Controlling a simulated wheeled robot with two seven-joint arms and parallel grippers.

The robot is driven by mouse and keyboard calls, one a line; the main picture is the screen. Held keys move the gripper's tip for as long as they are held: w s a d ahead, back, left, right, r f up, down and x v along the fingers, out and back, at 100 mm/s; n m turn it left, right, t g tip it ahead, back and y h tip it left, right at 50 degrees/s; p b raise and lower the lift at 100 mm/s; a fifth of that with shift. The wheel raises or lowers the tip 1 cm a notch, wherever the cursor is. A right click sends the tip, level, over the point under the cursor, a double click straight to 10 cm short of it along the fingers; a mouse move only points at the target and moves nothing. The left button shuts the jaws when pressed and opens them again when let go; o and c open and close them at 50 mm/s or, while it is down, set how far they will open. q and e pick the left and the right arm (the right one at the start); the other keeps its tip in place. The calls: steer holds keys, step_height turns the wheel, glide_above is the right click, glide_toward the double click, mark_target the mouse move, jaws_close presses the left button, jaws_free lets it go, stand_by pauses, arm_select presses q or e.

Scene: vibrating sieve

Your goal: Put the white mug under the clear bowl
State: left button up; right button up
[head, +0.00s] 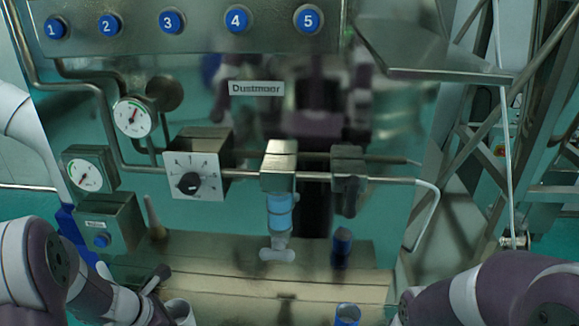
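A white mug (180,312) stands at the bottom edge of the head view, left of centre, partly cut off by the frame. The clear bowl (279,212) is a bluish see-through cup hanging below a metal block on the horizontal pipe. A pale wing-shaped piece sits at its lower end, above the wooden-looking ledge. My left gripper (155,279) is beside the mug, with a dark finger above its left side. Whether it touches the mug is unclear, and its opening is hidden. My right arm comes in at the lower right, but its gripper is not visible.
A blue-rimmed cup (347,315) stands at the bottom edge, right of the mug. A dark blue-topped part (342,246) stands right of the bowl. A knob box (197,172), gauges (132,117) and pipes sit behind. The ledge (270,285) between mug and bowl looks mostly clear.

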arm_select(q)
steer(key=shift+w+a+n, duration=0.1)
steer(key=shift+a+n, duration=0.35)
steer(key=shift+n, duration=0.05)
steer(key=w+a+f+n+g+y+b, duration=0.25)
steer(key=a+n+y, duration=0.45)
steer(key=n, duration=0.5)
steer(key=w+a+f+n+g+y+b, duration=0.1)
steer(key=w+a+n+y, duration=0.25)
steer(key=a+n, duration=0.75)
steer(key=s+d+f+n+g+b, duration=0.2)
steer(key=d+f+n+b, duration=0.2)
steer(key=d+f, duration=0.4)
steer(key=s+d+f+n+g+b, duration=0.3)
steer(key=d+f, duration=0.6)
steer(key=d, duration=0.6)
steer(key=n+b, duration=0.2)
steer(key=n, duration=0.1)
steer(key=shift+s+d, duration=0.25)
steer(key=shift+d, duration=0.1)
steer(key=shift+f, duration=0.1)
